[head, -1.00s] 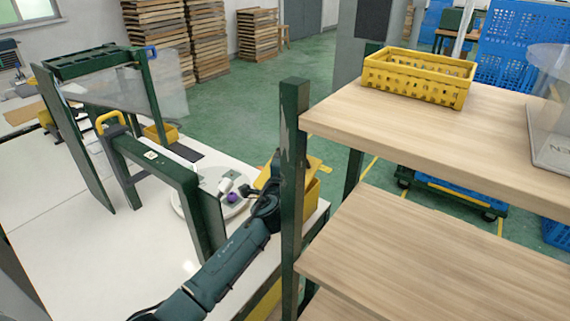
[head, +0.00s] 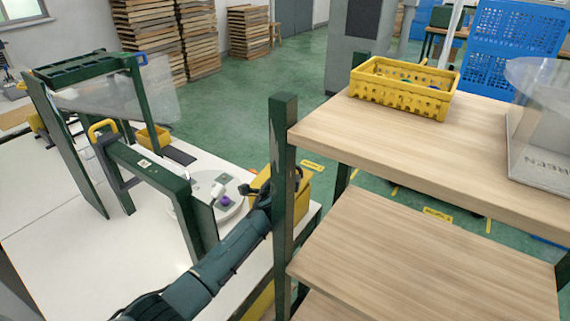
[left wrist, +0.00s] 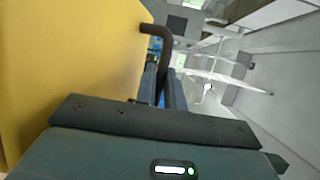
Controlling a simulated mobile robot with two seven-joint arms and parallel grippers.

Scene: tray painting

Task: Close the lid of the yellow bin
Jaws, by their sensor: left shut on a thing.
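The yellow bin (head: 302,198) stands at the right end of the white table, partly hidden behind the dark green shelf post. A yellow panel (left wrist: 70,60), which looks like its lid, fills the left of the left wrist view. A dark bent handle (left wrist: 156,30) sticks out from the panel's edge. My left gripper (left wrist: 164,88) is shut on this handle. In the head view the gripper is beside the bin, mostly behind the post. I cannot tell the lid's exact angle. My right gripper is not in view.
The green post (head: 284,180) and wooden shelves (head: 400,255) stand close right of my left arm. A green frame (head: 150,165) and a round white turntable (head: 228,212) are on the table (head: 110,260). A yellow crate (head: 405,92) sits on the upper shelf.

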